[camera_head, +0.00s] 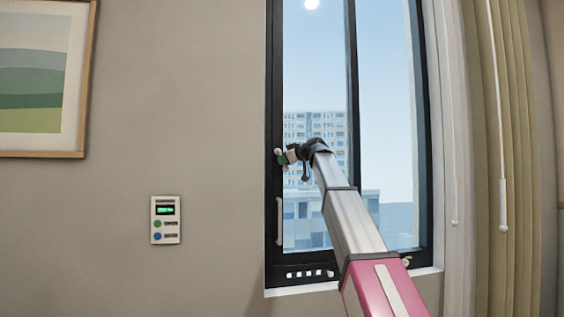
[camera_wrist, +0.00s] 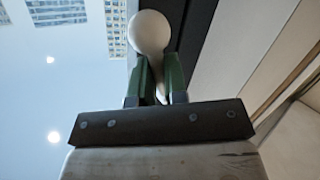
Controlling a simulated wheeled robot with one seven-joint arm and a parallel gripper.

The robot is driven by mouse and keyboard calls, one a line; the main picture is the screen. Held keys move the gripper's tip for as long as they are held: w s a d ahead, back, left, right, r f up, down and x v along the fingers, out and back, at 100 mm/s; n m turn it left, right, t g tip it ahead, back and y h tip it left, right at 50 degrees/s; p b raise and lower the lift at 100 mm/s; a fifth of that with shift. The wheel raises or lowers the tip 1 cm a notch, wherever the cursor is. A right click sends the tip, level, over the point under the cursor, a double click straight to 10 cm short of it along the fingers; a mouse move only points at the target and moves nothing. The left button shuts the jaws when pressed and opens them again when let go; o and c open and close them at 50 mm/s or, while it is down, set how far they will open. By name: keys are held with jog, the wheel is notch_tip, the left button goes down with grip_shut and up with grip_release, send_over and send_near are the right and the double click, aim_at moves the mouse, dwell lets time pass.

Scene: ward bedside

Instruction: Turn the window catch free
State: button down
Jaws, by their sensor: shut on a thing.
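The window catch (camera_wrist: 149,31) has a pale rounded knob and shows in the wrist view between my gripper's fingers. My gripper (camera_wrist: 160,77) has two green-padded fingers, one on each side of the catch, and is shut on it. In the head view my gripper (camera_head: 286,157) is at the left side of the dark window frame (camera_head: 274,90), at about mid height. There the catch is mostly hidden by the gripper and wrist, so I cannot tell its angle.
A white handle (camera_head: 280,222) is on the frame below my gripper. A wall panel (camera_head: 165,220) with a green display and a framed picture (camera_head: 42,75) are to the left. Blind cords (camera_head: 502,190) and a curtain (camera_head: 520,120) hang to the right.

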aim_at(288, 167)
jog(key=shift+w+d+r+n+h, duration=0.1)
jog(key=shift+d+r+n+h, duration=0.15)
jog(key=shift+n+h, duration=0.35)
jog(key=shift+w+d+r+n+h, duration=0.1)
jog(key=shift+d+r+n+h, duration=0.1)
jog(key=shift+n+h, duration=0.4)
jog(key=shift+d+r+n+h, duration=0.3)
jog(key=shift+r+n+h, duration=0.15)
jog(key=shift+n+h, duration=0.55)
jog(key=r+n+h, duration=0.1)
jog(key=h, duration=0.1)
jog(key=r+n+h, duration=0.1)
jog(key=n+h, duration=0.1)
jog(key=shift+d, duration=0.15)
jog(key=shift+n, duration=0.3)
jog(key=c, duration=1.4)
grip_release()
jog(key=v, duration=1)
jog(key=shift+s, duration=0.4)
